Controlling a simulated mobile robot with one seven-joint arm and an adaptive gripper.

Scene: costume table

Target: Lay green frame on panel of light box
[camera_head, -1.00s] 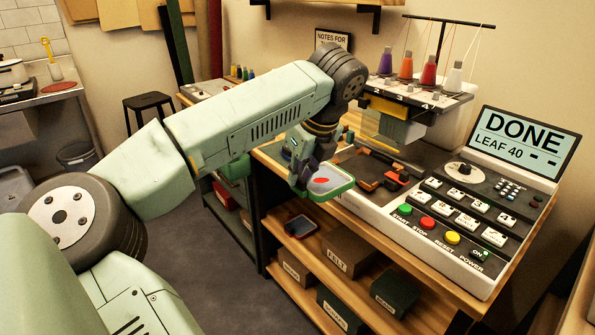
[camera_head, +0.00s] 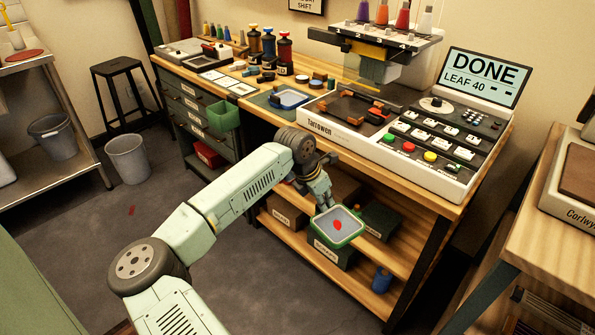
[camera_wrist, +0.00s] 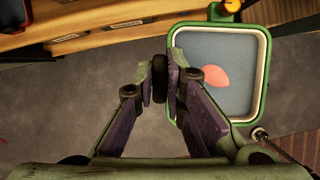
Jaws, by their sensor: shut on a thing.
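The green frame (camera_head: 326,229), a rounded square with grey cloth and a red leaf shape inside, hangs in the air in front of the wooden table's lower shelves. It also shows at the upper right of the wrist view (camera_wrist: 210,52). I cannot tell for certain which thing is the light box; a flat pale device (camera_head: 180,52) stands at the table's far left end.
The embroidery machine (camera_head: 400,150) with a "DONE" screen (camera_head: 483,75) fills the table's right part. A blue frame (camera_head: 290,98), spools and small items lie left of it. A green bin (camera_head: 223,116) hangs at the table's front. Another table (camera_head: 535,225) stands right. Open floor lies left.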

